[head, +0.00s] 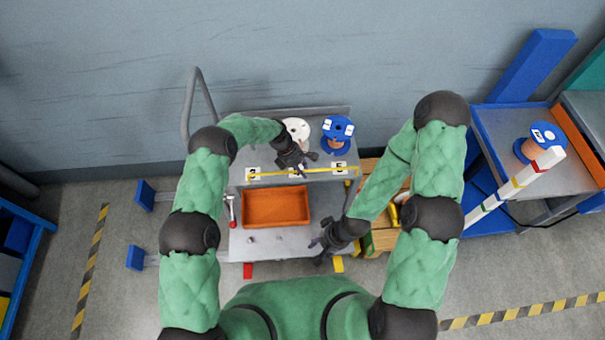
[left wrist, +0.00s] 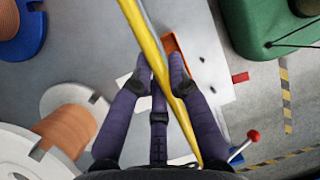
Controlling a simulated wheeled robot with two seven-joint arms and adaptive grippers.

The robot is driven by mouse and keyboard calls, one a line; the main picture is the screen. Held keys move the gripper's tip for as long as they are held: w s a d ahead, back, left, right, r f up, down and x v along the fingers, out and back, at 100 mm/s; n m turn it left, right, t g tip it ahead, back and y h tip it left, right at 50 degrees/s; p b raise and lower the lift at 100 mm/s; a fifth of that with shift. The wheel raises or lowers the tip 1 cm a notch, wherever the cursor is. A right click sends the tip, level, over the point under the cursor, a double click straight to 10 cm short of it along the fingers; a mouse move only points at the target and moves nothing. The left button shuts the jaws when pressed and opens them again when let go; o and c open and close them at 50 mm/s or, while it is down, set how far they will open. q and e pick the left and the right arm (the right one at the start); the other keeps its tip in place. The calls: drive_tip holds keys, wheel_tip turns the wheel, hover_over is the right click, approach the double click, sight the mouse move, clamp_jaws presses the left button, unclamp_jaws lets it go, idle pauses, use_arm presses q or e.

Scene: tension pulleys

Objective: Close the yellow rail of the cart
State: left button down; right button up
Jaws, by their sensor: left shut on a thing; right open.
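The yellow rail (head: 272,174) runs across the front edge of the grey cart's (head: 290,235) upper shelf, above two number labels. My left gripper (head: 299,168) is at the middle of the rail, shut on it. In the left wrist view the yellow rail (left wrist: 147,35) passes between the fingers of my left gripper (left wrist: 160,78). My right gripper (head: 320,244) is open and empty over the right side of the lower shelf. Whether the rail's ends are latched is too small to tell.
A white spool (head: 297,128) and a blue spool (head: 337,132) stand on the upper shelf behind the rail. An orange bin (head: 276,207) sits below. A red-knobbed lever (head: 231,210) is at the cart's left. A wooden crate (head: 381,238) stands right of the cart.

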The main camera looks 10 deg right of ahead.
use_arm(q)
drive_tip(key=shift+f+g+b, duration=0.2)
drive_tip(key=shift+g+b, duration=0.1)
drive_tip(key=shift+b, duration=0.1)
drive_tip(key=shift+r, duration=0.1)
drive_tip(key=c, duration=1.2)
unclamp_jaws()
drive_tip(key=shift+o, duration=0.2)
drive_tip(key=shift+w+r, duration=0.1)
drive_tip(key=shift+r, duration=0.05)
drive_tip(key=v, duration=1.1)
drive_tip(key=shift+a+r, duration=0.25)
drive_tip(key=shift+r, duration=0.05)
